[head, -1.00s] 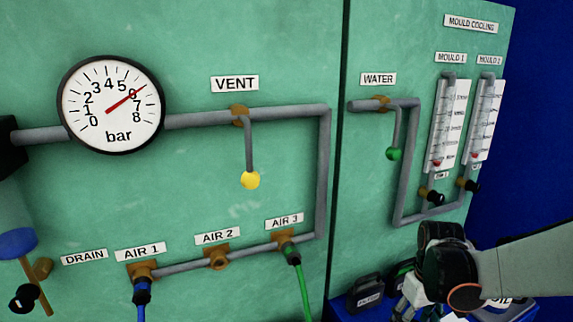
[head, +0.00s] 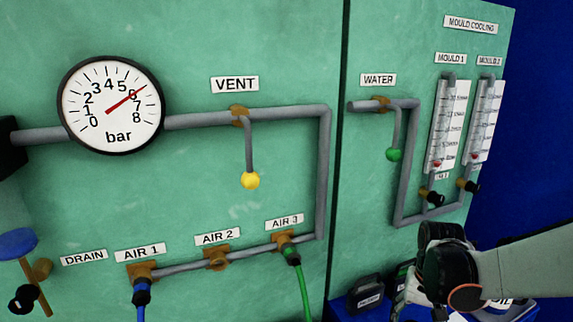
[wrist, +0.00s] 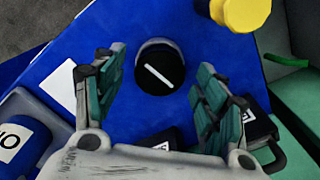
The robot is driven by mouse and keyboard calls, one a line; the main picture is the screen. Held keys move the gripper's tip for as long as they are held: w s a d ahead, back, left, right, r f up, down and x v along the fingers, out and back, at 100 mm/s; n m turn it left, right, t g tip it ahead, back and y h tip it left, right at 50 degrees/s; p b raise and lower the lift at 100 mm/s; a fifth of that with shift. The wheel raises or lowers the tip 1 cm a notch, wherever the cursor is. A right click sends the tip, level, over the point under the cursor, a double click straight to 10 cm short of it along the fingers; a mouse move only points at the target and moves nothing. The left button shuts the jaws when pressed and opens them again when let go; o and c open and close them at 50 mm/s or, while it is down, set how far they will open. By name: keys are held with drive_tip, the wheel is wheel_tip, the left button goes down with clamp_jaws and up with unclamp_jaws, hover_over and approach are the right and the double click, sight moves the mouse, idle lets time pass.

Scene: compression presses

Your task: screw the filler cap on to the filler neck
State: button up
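In the wrist view, my gripper (wrist: 158,62) is open, with one green-padded finger on each side. Between and beyond the fingers is a round black piece with a white bar across its top, which looks like the filler cap (wrist: 157,76). A grey rim shows along its far edge, and it sits over a blue surface. The fingers appear apart from it, and nothing is held. I cannot make out a separate filler neck. In the head view my wrist is at the lower right, and the fingertips are not clearly visible.
Black containers (wrist: 155,139) with labels stand near the right finger, one more (wrist: 262,130) beyond it. A blue labelled container (wrist: 20,140) is at left. A yellow round part (wrist: 245,12) is at the top. Green panels carry a gauge (head: 111,105) and pipes (head: 325,175).

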wheel_tip(320, 180, up, 11)
drive_tip(key=s+a+r+n+t, duration=0.2)
drive_tip(key=s+a+r, duration=0.3)
drive_tip(key=a, duration=0.2)
drive_tip(key=s+a+f+n+t, duration=0.2)
drive_tip(key=s+a+t, duration=0.1)
drive_tip(key=s+t, duration=0.2)
drive_tip(key=shift+s+f+n, duration=0.25)
drive_tip(key=shift+s+n, duration=0.15)
drive_tip(key=shift+s, duration=0.8)
idle(1.4)
